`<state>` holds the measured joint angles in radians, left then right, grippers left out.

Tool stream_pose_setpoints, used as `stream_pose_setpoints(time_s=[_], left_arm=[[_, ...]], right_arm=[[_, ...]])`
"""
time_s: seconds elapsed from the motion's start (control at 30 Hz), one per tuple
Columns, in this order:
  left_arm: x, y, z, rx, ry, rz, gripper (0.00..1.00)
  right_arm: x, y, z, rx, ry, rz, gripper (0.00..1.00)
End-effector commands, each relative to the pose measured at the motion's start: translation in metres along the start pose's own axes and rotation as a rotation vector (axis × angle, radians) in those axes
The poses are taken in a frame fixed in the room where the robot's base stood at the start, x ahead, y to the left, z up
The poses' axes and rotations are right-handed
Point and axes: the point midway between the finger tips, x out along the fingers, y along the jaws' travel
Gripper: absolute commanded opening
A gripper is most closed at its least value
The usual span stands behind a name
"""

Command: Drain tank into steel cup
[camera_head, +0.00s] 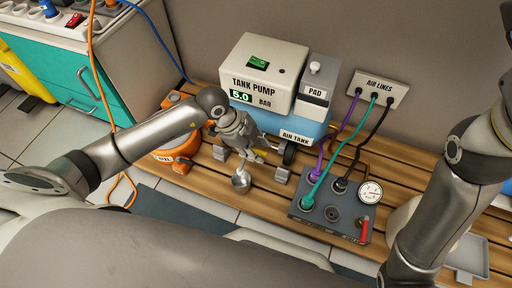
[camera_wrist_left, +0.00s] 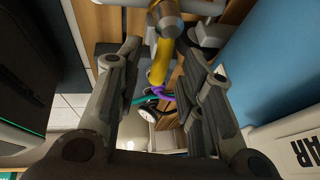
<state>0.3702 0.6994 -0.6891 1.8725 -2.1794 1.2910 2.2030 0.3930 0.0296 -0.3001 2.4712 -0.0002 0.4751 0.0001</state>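The blue air tank (camera_head: 285,121) sits under the tank pump (camera_head: 262,75), whose display reads 5.0 bar. My left gripper (camera_head: 250,150) is at the tank's near left side. In the left wrist view its fingers (camera_wrist_left: 163,95) are apart, with a yellow lever (camera_wrist_left: 161,62) on a metal fitting (camera_wrist_left: 168,27) between them; I cannot tell whether either finger touches it. The steel cup (camera_head: 241,183) is just below the gripper in the head view, its upper part close to the fingers. My right arm comes down at the right; its gripper is out of view.
A grey manifold box (camera_head: 330,217) with hoses, a gauge (camera_head: 370,191) and a red lever (camera_head: 365,230) stands right on the slatted bench (camera_head: 205,178). An orange container (camera_head: 178,152) is behind my left arm. A grey tray (camera_head: 468,254) is at the lower right.

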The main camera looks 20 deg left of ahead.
Motion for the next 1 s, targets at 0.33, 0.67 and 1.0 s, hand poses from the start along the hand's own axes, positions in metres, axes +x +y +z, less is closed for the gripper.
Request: stream_pose_setpoints(time_s=[0.33, 0.67, 1.0], left_arm=[[0.000, 0.000, 0.000, 0.000, 0.000, 0.000, 0.00], [-0.002, 0.000, 0.000, 0.023, 0.004, 0.010, 0.00], [-0.008, 0.006, 0.000, 0.203, 0.042, 0.087, 0.00]], right_arm=[[0.000, 0.000, 0.000, 0.000, 0.001, 0.000, 0.40], [0.004, 0.001, -0.001, 0.001, 0.006, 0.001, 0.40], [-0.013, 0.007, 0.019, 0.013, -0.101, 0.038, 0.40]])
